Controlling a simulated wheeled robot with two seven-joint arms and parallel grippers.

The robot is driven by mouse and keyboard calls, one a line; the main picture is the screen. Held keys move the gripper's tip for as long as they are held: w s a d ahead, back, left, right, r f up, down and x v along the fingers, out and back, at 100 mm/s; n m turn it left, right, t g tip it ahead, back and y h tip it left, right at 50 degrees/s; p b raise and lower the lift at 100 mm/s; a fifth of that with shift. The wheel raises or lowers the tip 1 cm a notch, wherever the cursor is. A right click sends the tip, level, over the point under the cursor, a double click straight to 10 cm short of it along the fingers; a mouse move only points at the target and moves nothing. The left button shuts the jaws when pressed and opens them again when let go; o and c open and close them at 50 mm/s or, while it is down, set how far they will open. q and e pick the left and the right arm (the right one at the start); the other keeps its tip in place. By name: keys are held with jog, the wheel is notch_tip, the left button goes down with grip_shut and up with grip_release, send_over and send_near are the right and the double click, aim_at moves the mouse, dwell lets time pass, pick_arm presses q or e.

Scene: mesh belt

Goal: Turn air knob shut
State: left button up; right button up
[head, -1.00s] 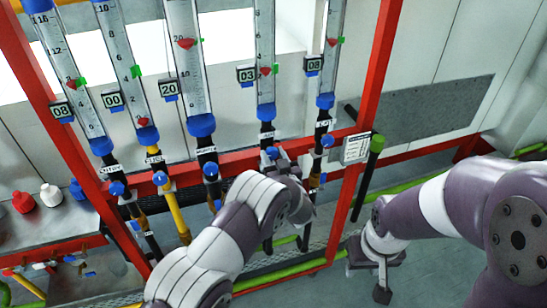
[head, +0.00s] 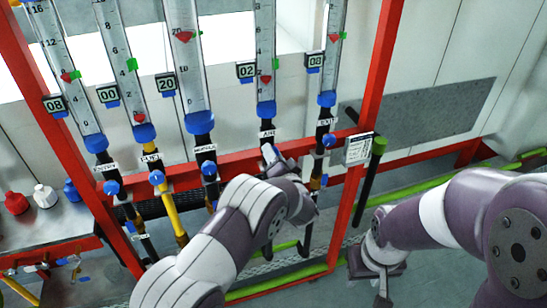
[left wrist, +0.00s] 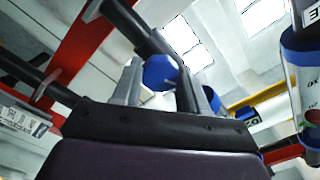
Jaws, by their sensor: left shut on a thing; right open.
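The air flowmeter (head: 265,50) is the fourth tube from the left, above the "AIR" label (head: 267,134). Its display (head: 246,71) reads 02, and its red float (head: 265,79) sits low, below the green marker (head: 275,63). My left gripper (head: 269,154) is shut on the blue air knob (left wrist: 158,72) under this tube. In the left wrist view the knob sits between the two grey fingers. My forearm hides the pipe below in the head view. My right gripper (head: 384,275) is open and empty, low on the right, away from the frame.
Other flowmeters stand alongside, with blue knobs below, such as the muffle knob (head: 209,168) and the exit knob (head: 329,140).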

pick_arm(q)
jog(key=m, duration=0.5)
jog(key=shift+d+r, duration=0.1)
jog(key=shift+m, duration=0.3)
dwell(0.4)
jog(key=o, duration=1.1)
jog(key=shift+d, duration=0.1)
jog(key=b+v, duration=0.4)
jog(key=v, duration=0.8)
jog(key=shift+s+d, duration=0.1)
jog(key=shift+s, duration=0.25)
